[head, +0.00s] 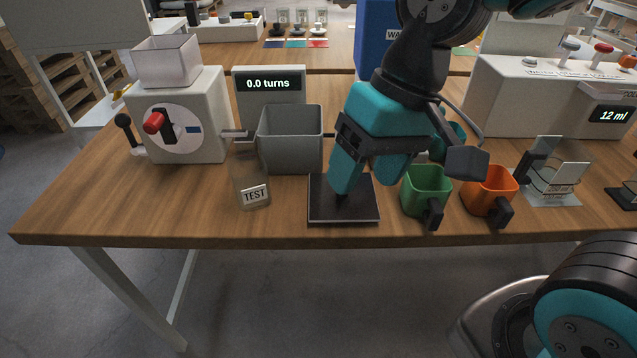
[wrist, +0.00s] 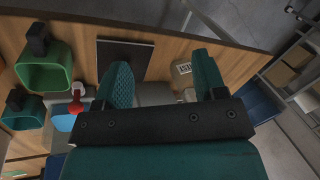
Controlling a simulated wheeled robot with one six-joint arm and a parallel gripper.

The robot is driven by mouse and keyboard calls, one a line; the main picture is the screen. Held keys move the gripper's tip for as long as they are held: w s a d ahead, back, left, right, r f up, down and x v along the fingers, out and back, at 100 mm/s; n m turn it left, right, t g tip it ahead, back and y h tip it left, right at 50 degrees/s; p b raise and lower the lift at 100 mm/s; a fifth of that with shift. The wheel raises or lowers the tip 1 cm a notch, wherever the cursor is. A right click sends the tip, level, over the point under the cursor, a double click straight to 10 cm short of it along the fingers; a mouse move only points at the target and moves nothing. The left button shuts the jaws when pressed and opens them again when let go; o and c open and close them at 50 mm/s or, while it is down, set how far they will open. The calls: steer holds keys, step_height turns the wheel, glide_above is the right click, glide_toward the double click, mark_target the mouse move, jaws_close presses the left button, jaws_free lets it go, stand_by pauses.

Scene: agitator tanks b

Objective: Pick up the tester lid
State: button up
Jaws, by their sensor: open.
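I cannot pick out for certain which thing is the tester lid. A flat dark square plate with a pale rim (head: 325,212) lies on the table near the front edge. It also shows in the wrist view (wrist: 122,58), partly behind a finger. My gripper (head: 364,190) is over the plate, fingers pointing down; its open, empty fingers show in the wrist view (wrist: 162,62). A small dark spot under the near fingertip could be a knob or a shadow. A clear jar labelled TEST (head: 254,195) stands left of the plate and shows in the wrist view (wrist: 184,68).
A grey open bin (head: 290,150) stands behind the plate. Green (head: 425,188) and orange (head: 488,190) cups with dark handles stand to the right. The front left table is clear.

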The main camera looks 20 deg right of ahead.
steer(key=w+d+r+m+h+p, duration=0.1)
steer(key=w+d+m+p, duration=0.15)
steer(key=w+m, duration=0.45)
steer(key=w+d+r+m+h+p, duration=0.1)
steer(key=w+d+r+m+p, duration=0.1)
steer(key=w+m+p, duration=0.35)
steer(key=f, duration=0.4)
steer(key=w+f+m, duration=0.1)
steer(key=f, duration=0.3)
steer(key=f+m, duration=0.1)
steer(key=f, duration=0.3)
steer(key=shift+w+a+f+m+g+b, duration=0.1)
steer(key=shift+w+a+m+g+b, duration=0.2)
steer(key=shift+w+a+g, duration=0.1)
steer(key=shift+s+a+f+p, duration=0.1)
steer(key=shift+s+f+p, duration=0.1)
steer(key=shift+f, duration=0.75)
steer(key=shift+s+f+p, duration=0.15)
steer(key=shift+f, duration=0.85)
steer(key=shift+s+a+f+p, duration=0.1)
steer(key=shift+s+f+p, duration=0.1)
steer(key=shift+f, duration=0.75)
steer(key=c, duration=1)
steer(key=shift+r, duration=0.1)
step_height(320, 180, up, 20)
steer(key=shift+f+b, duration=0.1)
steer(key=shift+b, duration=0.25)
